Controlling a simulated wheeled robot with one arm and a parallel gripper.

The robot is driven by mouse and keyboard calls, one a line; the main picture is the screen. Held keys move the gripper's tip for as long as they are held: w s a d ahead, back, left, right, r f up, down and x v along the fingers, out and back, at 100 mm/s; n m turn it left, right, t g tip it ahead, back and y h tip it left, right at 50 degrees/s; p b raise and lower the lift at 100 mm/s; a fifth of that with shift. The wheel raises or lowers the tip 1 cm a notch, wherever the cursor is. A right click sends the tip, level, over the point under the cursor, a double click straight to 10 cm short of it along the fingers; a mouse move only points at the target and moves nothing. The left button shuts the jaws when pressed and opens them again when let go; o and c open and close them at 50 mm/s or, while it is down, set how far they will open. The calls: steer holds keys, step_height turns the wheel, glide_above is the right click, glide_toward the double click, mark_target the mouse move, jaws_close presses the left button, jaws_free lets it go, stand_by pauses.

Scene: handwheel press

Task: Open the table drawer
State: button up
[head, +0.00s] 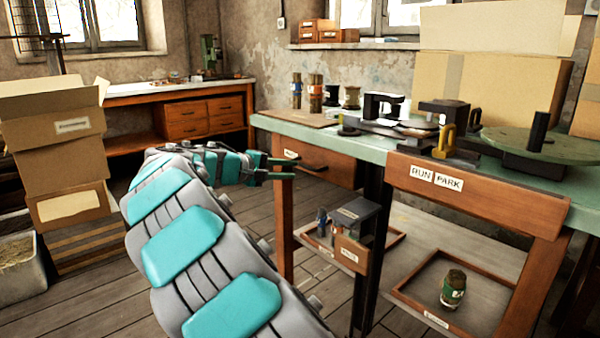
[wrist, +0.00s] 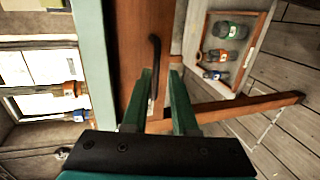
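The table drawer (head: 342,171) has a brown wooden front under the green tabletop and looks shut. It also shows in the wrist view (wrist: 128,60). Its black bar handle (head: 314,167) shows in the wrist view (wrist: 155,60) too, running lengthwise between my fingers and closer to the left one. My gripper (head: 293,168) is open, with its two green fingers pointing at the drawer front; the wrist view shows them apart (wrist: 162,72). I cannot tell whether a finger touches the handle.
The workbench (head: 400,155) carries a press and a round green plate (head: 545,145). A table leg (head: 285,225) stands just below my gripper. Lower trays hold bottles and a jar (head: 453,288). Cardboard boxes (head: 60,150) stack at left. The floor before the drawer is open.

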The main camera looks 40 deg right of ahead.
mark_target(301, 165)
steer(key=shift+n+h, duration=0.3)
steer(key=shift+h, duration=0.1)
steer(key=w+d, duration=0.1)
steer(key=d, duration=0.1)
steer(key=w+d+f, duration=0.1)
steer(key=d, duration=0.2)
steer(key=w+d, duration=0.2)
steer(key=shift+d+f, duration=0.3)
steer(key=shift+d, duration=0.05)
steer(key=shift+c, duration=0.2)
jaws_close()
steer(key=shift+t, duration=0.4)
stand_by(0.4)
